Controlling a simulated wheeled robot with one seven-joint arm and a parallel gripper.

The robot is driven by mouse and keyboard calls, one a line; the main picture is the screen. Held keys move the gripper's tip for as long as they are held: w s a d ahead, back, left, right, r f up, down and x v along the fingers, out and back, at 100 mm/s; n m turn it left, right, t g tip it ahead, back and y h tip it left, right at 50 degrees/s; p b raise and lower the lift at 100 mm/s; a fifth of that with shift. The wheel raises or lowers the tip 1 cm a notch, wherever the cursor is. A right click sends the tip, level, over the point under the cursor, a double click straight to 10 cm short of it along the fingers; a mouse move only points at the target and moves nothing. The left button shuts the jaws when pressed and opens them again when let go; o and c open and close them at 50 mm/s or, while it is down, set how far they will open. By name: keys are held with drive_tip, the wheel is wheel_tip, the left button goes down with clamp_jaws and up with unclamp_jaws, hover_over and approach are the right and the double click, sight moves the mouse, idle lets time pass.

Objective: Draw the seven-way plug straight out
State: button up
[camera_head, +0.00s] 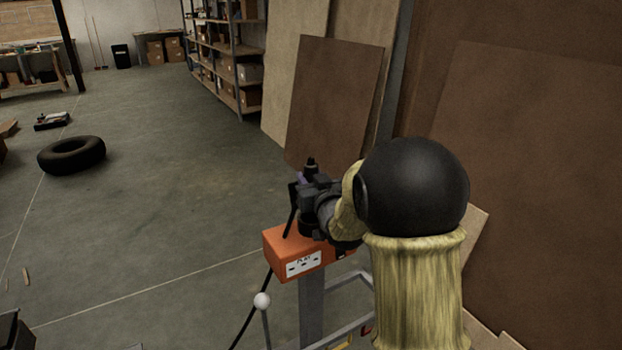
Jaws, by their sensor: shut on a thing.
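My gripper (305,192) is seen from behind, just above an orange box (280,255). It is shut on a dark upright piece, which I take to be the seven-way plug (311,165); its narrow top sticks up above the jaws. The arm and jaws hide most of the plug. A dark round part (309,230) lies below the jaws at the box top; I cannot tell whether it is plug or socket, or whether the plug is still seated. A black cable (291,212) hangs at the left of the jaws.
The orange box, with a white front panel, stands on a grey post (311,300). A white ball on a rod (262,301) stands in front. Brown boards (335,100) lean behind. A tyre (71,154) lies on the open floor at left.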

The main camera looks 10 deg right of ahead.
drive_tip(key=shift+f+b, duration=0.65)
drive_tip(key=shift+r, duration=0.15)
drive_tip(key=shift+r+p, duration=1.15)
drive_tip(key=shift+r, duration=0.75)
drive_tip(key=shift+w+f, duration=0.1)
